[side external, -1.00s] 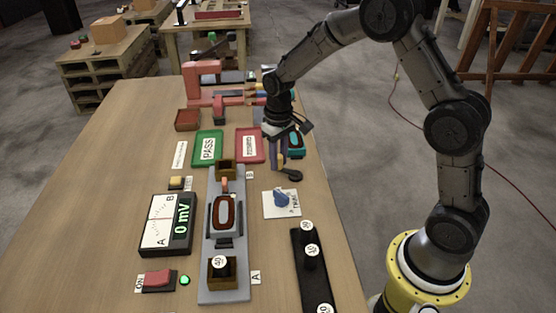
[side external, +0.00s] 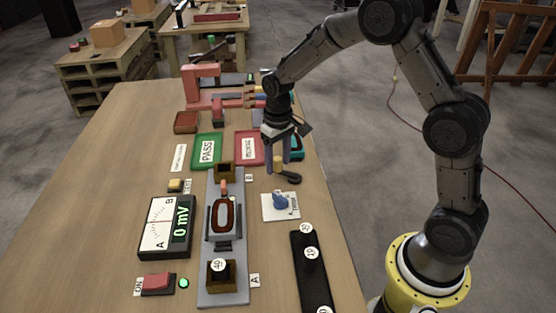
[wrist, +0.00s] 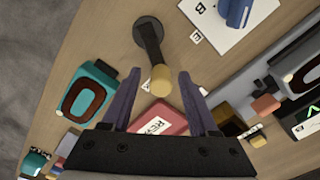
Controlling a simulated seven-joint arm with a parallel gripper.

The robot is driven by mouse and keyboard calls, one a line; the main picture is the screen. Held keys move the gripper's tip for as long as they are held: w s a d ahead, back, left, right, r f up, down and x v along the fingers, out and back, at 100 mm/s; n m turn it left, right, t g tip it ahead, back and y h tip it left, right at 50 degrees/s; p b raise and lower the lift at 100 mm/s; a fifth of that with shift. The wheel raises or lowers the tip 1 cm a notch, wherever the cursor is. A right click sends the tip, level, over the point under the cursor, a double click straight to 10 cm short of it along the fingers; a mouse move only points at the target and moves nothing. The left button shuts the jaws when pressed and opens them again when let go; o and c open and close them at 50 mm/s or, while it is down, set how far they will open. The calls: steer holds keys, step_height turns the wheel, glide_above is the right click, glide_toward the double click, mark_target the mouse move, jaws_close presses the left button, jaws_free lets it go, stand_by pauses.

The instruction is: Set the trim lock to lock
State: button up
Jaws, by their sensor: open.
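A black lever with a tan knob at its end stands beside the trim plate; I take it to be the trim lock (side external: 290,178). In the wrist view the lock (wrist: 149,36) has a round black base at the top, and its arm points down between my fingertips. My gripper (side external: 279,170) is open above the table, with its fingers around the tan knob in the picture. In the wrist view my gripper (wrist: 159,73) has a finger on each side of the knob; contact is not clear. The blue trim knob (side external: 281,201) sits on a white plate (side external: 270,213).
A red tray (side external: 243,157) and a green PASS tray (side external: 207,138) lie behind. A teal detector (wrist: 86,98) is close by my gripper in the wrist view. A black weight rack (side external: 313,275) stands in front.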

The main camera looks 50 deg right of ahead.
step_height(320, 180, up, 14)
stand_by(0.6)
step_height(320, 180, up, 7)
steer(key=t, duration=0.2)
glide_above(278, 158)
steer(key=s+a, duration=0.1)
steer(key=s, duration=0.3)
steer(key=s+a+r+t, duration=0.2)
steer(key=s+r, duration=0.2)
steer(key=s, duration=0.5)
steer(key=s+f+n+t, duration=0.1)
steer(key=s+f, duration=0.6)
steer(key=s, duration=0.6)
steer(key=shift+s+a+n+t, duration=0.3)
steer(key=shift+a, duration=0.1)
